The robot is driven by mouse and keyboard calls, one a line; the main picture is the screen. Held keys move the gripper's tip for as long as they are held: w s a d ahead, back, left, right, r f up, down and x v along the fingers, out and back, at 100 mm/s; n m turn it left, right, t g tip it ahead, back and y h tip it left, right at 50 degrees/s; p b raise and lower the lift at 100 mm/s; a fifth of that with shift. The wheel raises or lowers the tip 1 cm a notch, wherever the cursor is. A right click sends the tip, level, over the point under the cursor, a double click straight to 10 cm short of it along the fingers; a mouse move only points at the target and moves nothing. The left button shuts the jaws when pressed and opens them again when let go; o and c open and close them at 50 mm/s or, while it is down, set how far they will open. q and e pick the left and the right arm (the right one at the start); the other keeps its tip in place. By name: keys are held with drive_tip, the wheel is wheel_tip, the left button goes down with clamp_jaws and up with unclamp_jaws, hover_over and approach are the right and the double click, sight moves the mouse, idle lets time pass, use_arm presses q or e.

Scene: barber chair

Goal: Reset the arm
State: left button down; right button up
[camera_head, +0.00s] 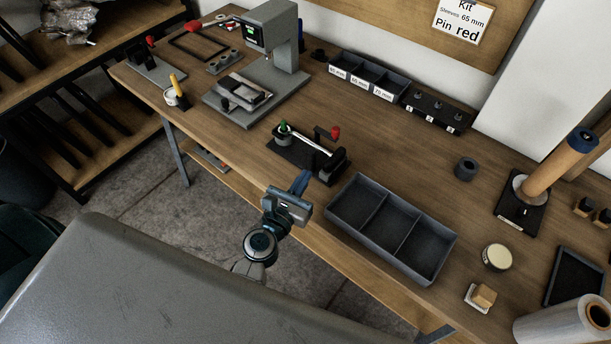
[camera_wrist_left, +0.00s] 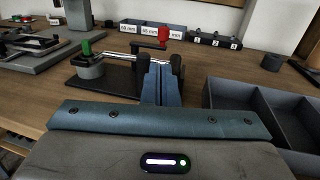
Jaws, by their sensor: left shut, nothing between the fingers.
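My left gripper (camera_head: 302,181) is shut and empty, at the bench's front edge. It is just in front of a black fixture (camera_head: 297,160) with a green-topped grey post, a silver rod and a red-knobbed lever. In the left wrist view my shut fingers (camera_wrist_left: 160,84) stand upright before the same fixture (camera_wrist_left: 112,80) and hide part of it. The red knob (camera_wrist_left: 163,35) shows behind the fingertips. I cannot tell from these views whether the fingers touch the fixture. My right gripper is in neither view.
A dark three-compartment tray (camera_head: 432,262) is right of my gripper on the wooden bench (camera_head: 400,152). A grey press (camera_head: 273,45) stands at the back left. Labelled bins (camera_head: 369,76) line the back. A post with a wooden roll (camera_head: 556,165) stands at the right.

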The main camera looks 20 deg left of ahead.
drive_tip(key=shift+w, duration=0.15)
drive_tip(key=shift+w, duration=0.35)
